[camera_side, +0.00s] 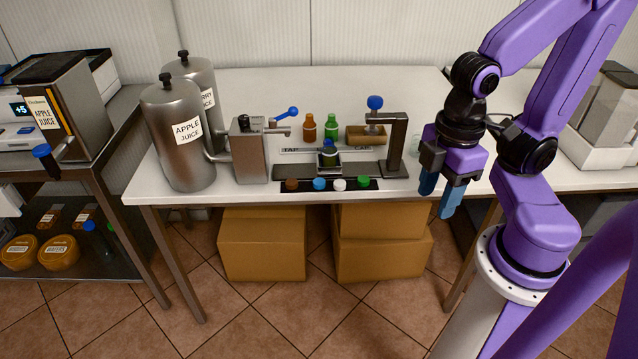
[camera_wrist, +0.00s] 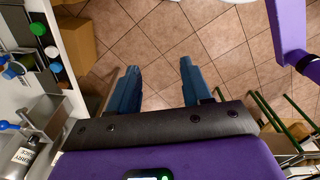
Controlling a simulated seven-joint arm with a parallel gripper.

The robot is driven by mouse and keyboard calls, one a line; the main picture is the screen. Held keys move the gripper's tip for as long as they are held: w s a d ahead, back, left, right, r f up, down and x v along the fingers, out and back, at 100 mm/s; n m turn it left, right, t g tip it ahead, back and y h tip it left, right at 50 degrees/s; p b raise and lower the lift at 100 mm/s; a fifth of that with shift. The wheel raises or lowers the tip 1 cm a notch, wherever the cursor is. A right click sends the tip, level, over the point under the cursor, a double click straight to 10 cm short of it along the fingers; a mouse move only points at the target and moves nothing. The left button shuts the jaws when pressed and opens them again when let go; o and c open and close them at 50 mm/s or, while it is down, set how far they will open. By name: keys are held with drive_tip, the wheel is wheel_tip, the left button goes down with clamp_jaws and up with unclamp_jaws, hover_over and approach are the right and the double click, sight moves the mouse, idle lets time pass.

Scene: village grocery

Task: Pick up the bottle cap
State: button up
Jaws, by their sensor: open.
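Several bottle caps lie in a row in a black tray (camera_side: 329,188) at the table's front edge: brown (camera_side: 292,184), blue (camera_side: 320,183), white (camera_side: 339,184) and green (camera_side: 363,181). In the wrist view the green cap (camera_wrist: 38,28), white cap (camera_wrist: 51,51) and blue cap (camera_wrist: 55,67) show at the left. My gripper (camera_side: 440,192) points down in front of the table's edge, to the right of the caps and apart from them. Its blue fingers are spread and empty, and in the wrist view only floor shows between them (camera_wrist: 159,68).
A capping stand (camera_side: 398,147) with a blue knob rises behind the tray, with a bottle (camera_side: 329,155) at its middle. Brown (camera_side: 309,127) and green (camera_side: 331,126) bottles stand behind. A steel dispenser (camera_side: 250,152) is left. Cardboard boxes (camera_side: 262,245) sit under the table (camera_side: 400,78).

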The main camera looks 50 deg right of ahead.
drive_tip(key=w+a+n+h, duration=0.1)
drive_tip(key=w+a+n, duration=0.1)
drive_tip(key=w, duration=0.7)
drive_tip(key=n+t+h, duration=0.1)
drive_tip(key=n+h, duration=0.3)
drive_tip(key=n, duration=0.4)
hover_over(319, 181)
drive_tip(key=a, duration=0.3)
drive_tip(key=f, duration=1.2)
drive_tip(key=s+f, duration=0.1)
drive_tip(key=f, duration=0.5)
drive_tip(key=shift+d+f, duration=0.1)
drive_tip(key=shift+f, duration=0.2)
drive_tip(key=shift+x, duration=2.65)
drive_tip(key=shift+c, duration=0.4)
drive_tip(key=c, duration=0.7)
